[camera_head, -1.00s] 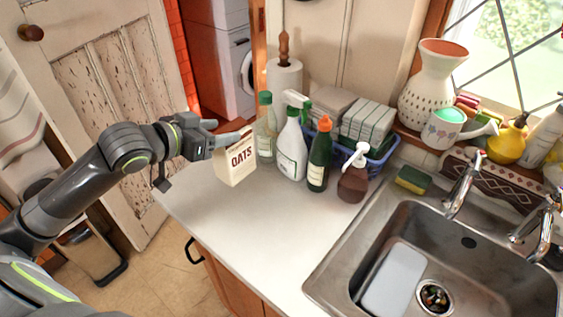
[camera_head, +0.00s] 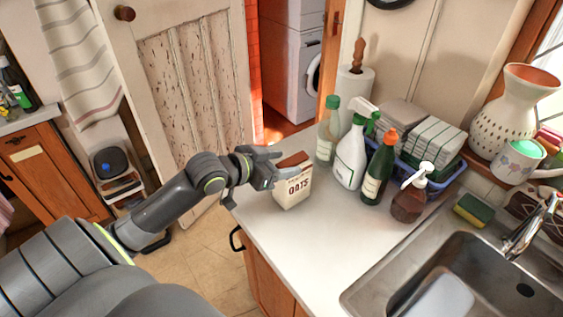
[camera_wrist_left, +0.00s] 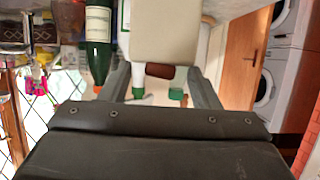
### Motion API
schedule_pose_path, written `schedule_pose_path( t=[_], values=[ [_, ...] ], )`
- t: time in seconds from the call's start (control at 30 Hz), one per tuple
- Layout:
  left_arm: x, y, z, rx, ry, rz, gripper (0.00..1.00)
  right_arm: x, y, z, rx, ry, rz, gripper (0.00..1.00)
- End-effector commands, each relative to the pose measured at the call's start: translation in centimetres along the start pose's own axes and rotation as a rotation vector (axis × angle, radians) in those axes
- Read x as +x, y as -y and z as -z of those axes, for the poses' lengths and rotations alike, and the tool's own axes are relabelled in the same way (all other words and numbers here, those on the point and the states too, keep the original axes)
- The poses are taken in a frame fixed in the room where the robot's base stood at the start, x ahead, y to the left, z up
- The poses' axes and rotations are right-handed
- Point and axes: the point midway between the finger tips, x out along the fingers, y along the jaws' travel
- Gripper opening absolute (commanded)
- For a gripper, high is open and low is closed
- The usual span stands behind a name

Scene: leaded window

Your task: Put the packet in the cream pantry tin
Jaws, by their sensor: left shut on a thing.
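The packet (camera_head: 292,188) is a cream oats carton with "OATS" lettering and a brown top. My left gripper (camera_head: 282,166) is shut on its upper part, from the left side. The packet is upright over the left end of the white counter; I cannot tell whether its base touches. In the left wrist view the packet (camera_wrist_left: 166,35) shows between the two fingers, large and close. My right gripper is not in view. I see no cream pantry tin in these views.
Beside the packet are a clear green-capped bottle (camera_head: 328,135), a white spray bottle (camera_head: 351,155), a dark green bottle (camera_head: 378,172) and a brown pump bottle (camera_head: 408,202). The sink (camera_head: 470,280) is at right. The counter front (camera_head: 290,245) is clear.

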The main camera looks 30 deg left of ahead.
Motion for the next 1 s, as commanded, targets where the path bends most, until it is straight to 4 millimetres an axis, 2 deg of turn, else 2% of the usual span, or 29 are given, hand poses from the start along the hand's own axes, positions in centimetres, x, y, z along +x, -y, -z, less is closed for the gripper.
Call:
schedule_pose_path(
  t=[0.3, 0.33, 0.5, 0.83, 1.0],
  values=[
    [0.1, 0.0, -0.1, 0.001, -0.004, -0.001, 0.0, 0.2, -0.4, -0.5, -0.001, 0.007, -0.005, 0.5],
    [0.1, 0.0, -0.3, 0.0, 0.0, 0.0, 0.57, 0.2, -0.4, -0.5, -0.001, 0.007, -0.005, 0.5],
    [0.1, 0.0, -0.2, 0.0, 0.0, 0.0, 0.78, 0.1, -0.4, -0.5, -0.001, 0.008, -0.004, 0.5],
    [-0.1, 0.0, 0.2, 0.001, 0.0, 0.0, 0.78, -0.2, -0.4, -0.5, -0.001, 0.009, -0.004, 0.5],
    [-1.3, 0.2, -0.1, 0.003, 0.003, 0.004, 0.78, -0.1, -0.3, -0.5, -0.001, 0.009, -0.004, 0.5]
  ],
)
